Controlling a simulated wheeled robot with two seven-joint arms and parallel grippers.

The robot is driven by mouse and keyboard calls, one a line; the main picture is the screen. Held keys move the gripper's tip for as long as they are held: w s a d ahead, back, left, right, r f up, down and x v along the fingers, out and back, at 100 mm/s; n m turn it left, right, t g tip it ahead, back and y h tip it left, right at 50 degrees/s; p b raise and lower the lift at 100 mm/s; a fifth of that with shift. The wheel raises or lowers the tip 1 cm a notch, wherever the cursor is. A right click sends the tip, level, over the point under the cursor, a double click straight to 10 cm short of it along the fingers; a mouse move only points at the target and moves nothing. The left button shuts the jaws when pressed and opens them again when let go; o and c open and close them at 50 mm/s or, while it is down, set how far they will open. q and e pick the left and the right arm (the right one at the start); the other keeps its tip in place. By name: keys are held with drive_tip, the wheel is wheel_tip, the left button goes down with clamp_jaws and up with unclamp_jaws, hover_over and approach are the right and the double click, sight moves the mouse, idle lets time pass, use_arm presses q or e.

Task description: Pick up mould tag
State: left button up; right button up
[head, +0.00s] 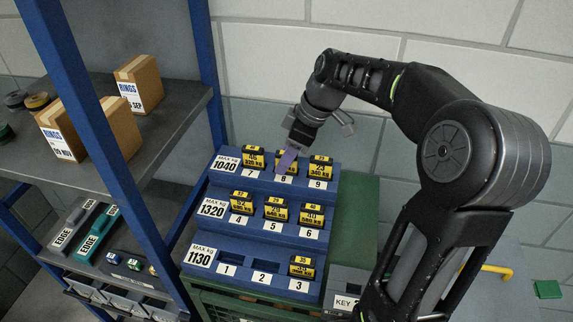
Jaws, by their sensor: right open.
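Yellow-and-black mould tags stand in a blue stepped rack (180,256) with numbered slots. The top row, marked 1040, has a tag (254,158) at slot 7, a partly hidden tag (281,169) at slot 8 and a tag (320,167) at slot 9. The middle row, marked 1320, has tags at slots 4 (241,203), 5 (275,209) and 6 (312,216). The bottom row, marked 1130, has a tag (302,266) at slot 3; slots 1 and 2 look empty. My right gripper (289,158) is open at slot 8, its purplish finger overlapping the tag; contact is unclear. My left gripper is out of view.
A blue-framed shelf (185,105) with cardboard boxes (139,84) stands at the left, its post near the rack. Below lie grey and teal EDGE cases (97,234). A grey KEY box (347,280) sits right of the rack, beside my right arm. A wall is behind.

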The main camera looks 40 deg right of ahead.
drive_tip(key=shift+c, duration=0.5)
clamp_jaws()
idle(0.4)
